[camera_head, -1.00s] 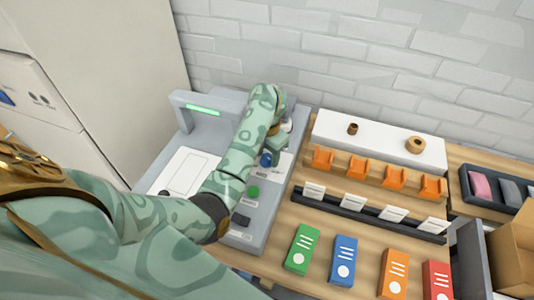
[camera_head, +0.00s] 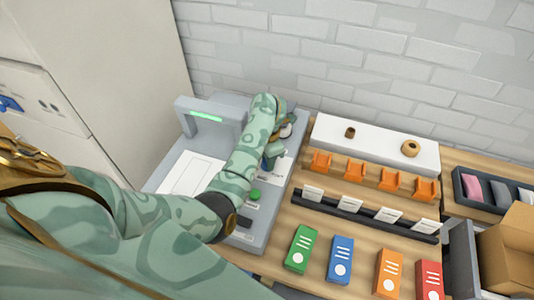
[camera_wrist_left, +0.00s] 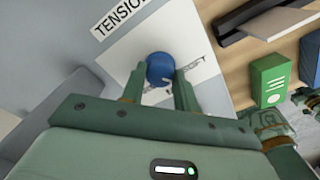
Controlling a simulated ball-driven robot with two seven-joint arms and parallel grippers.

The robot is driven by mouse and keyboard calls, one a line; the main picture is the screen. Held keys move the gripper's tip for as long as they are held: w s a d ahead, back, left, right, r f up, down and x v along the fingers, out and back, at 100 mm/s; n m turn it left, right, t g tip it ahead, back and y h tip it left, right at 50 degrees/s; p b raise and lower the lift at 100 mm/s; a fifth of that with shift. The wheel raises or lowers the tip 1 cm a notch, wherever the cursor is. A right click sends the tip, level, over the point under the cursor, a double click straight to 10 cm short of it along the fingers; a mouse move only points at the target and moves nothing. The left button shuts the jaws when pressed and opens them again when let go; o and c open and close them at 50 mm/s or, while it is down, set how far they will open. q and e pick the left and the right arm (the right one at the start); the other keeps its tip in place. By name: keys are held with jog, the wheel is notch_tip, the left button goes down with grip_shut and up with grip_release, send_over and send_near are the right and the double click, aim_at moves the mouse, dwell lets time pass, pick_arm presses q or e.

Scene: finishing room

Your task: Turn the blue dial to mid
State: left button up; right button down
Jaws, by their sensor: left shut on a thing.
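The blue dial (camera_wrist_left: 160,69) sits on a white labelled plate (camera_wrist_left: 135,47) of the grey machine, below a label whose visible letters read "TENSIO". My left gripper (camera_wrist_left: 160,84) has its two fingers on either side of the dial and is shut on it. A pale mark shows on the dial's face, but I cannot read which setting it points to. In the head view the left gripper (camera_head: 272,160) reaches down to the machine panel, and the blue dial is mostly hidden by it.
The grey machine (camera_head: 262,212) has a green button (camera_head: 254,195) and a lit green bar (camera_head: 206,117). To the right are orange holders (camera_head: 355,171), a dark rail with white cards, and coloured boxes (camera_head: 341,259). A white shelf (camera_head: 380,146) carries two small brown rings. A cardboard box (camera_head: 510,250) stands far right.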

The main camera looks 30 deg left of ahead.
pick_arm(q)
jog(key=m+p, duration=0.2)
jog(key=m, duration=0.1)
jog(key=shift+r+m, duration=0.2)
jog(key=shift+m, duration=0.1)
jog(key=shift+f+m+p, duration=0.15)
jog(key=shift+m+p, duration=0.95)
jog(key=shift+m, duration=0.6)
jog(key=o, duration=1)
notch_tip(320, 180, up, 16)
jog(key=p, duration=0.6)
